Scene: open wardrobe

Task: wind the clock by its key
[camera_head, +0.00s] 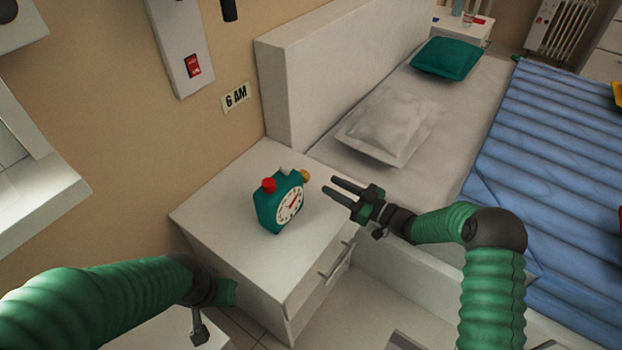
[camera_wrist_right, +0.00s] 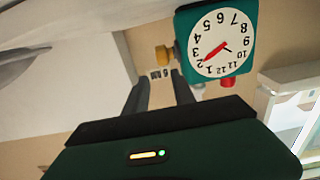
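The teal clock (camera_head: 265,213) stands on the white nightstand (camera_head: 225,207), with a white face, a red knob (camera_head: 268,185) on top and a yellow key (camera_head: 305,176) on its right side. My right gripper (camera_head: 330,186) is open and empty, just right of the key, its fingers pointing at it without touching. In the right wrist view the clock (camera_wrist_right: 243,68) appears upside down, and the key (camera_wrist_right: 163,54) lies beyond the gap between the two fingers (camera_wrist_right: 160,92). My left gripper (camera_head: 226,292) is low at the nightstand's front left; its fingers cannot be made out.
A bed with a white pillow (camera_head: 388,125), a green cushion (camera_head: 445,59) and a blue quilt (camera_head: 550,170) stands right of the nightstand. A "6 AM" sign (camera_head: 235,97) and a panel with a red switch (camera_head: 193,66) are on the wall. The nightstand top around the clock is clear.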

